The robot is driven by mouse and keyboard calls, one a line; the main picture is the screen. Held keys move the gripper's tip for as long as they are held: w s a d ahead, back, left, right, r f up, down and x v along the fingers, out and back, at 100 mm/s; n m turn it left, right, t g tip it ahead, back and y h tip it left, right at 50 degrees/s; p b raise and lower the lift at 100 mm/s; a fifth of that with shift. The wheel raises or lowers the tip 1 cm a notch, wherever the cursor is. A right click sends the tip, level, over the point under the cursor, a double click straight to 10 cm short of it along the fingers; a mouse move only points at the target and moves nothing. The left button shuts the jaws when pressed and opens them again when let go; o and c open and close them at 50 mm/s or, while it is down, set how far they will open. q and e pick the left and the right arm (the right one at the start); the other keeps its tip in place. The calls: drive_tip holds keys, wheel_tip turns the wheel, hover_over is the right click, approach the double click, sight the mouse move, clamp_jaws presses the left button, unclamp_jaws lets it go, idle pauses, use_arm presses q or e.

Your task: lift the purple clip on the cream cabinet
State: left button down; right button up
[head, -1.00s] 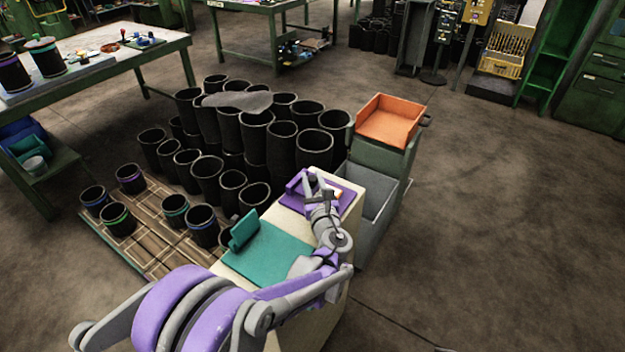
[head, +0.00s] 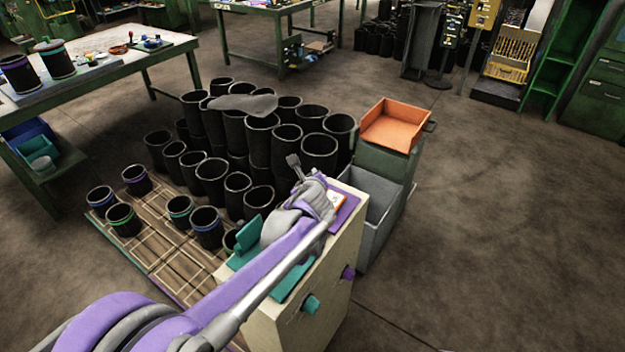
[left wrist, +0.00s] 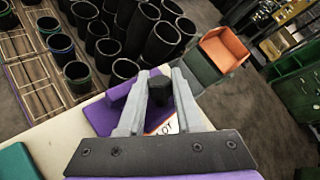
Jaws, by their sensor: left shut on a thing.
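The cream cabinet (head: 318,270) stands in the lower middle of the head view. A purple board (head: 347,212) lies on its top; it also shows in the left wrist view (left wrist: 101,117). The purple clip (left wrist: 120,91) is a raised bar along the board's far left side in the left wrist view, beside my left finger. My arm hides it in the head view. My left gripper (head: 293,161) is above the board, its fingers (left wrist: 163,85) shut on a small dark piece (left wrist: 159,90). A white card marked LOT (left wrist: 165,127) lies below the fingers. My right gripper is out of view.
A teal board (head: 295,281) and teal clip (head: 248,234) share the cabinet top, partly under my arm. Several black sleeves (head: 262,140) stand close behind. A grey bin (head: 377,218) and an orange tray (head: 392,127) are at the right. Floor further right is clear.

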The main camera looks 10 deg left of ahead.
use_arm(q)
drive_tip(key=shift+w+a+r+n+g+h, duration=0.15)
drive_tip(key=shift+w+a+n+g+h, duration=0.1)
drive_tip(key=shift+a+n+g+h, duration=0.45)
drive_tip(key=shift+w+a+n+g+h, duration=0.15)
drive_tip(key=shift+a+n+g+h, duration=0.2)
drive_tip(key=shift+h, duration=0.35)
drive_tip(key=h, duration=0.1)
drive_tip(key=a+n+g+h, duration=0.1)
drive_tip(key=shift+w+n+h+p, duration=0.25)
drive_tip(key=shift+h+p, duration=0.05)
drive_tip(key=shift+p, duration=0.1)
drive_tip(key=shift+w+a+f+n+g+h+p, duration=0.15)
drive_tip(key=shift+a+f+n+g+h+p, duration=0.2)
drive_tip(key=shift+h, duration=0.35)
drive_tip(key=shift+a+f+n+h, duration=0.1)
drive_tip(key=shift+f+n+h, duration=0.05)
drive_tip(key=shift+n+h, duration=0.3)
drive_tip(key=c, duration=0.6)
unclamp_jaws()
drive_tip(key=shift+f, duration=0.1)
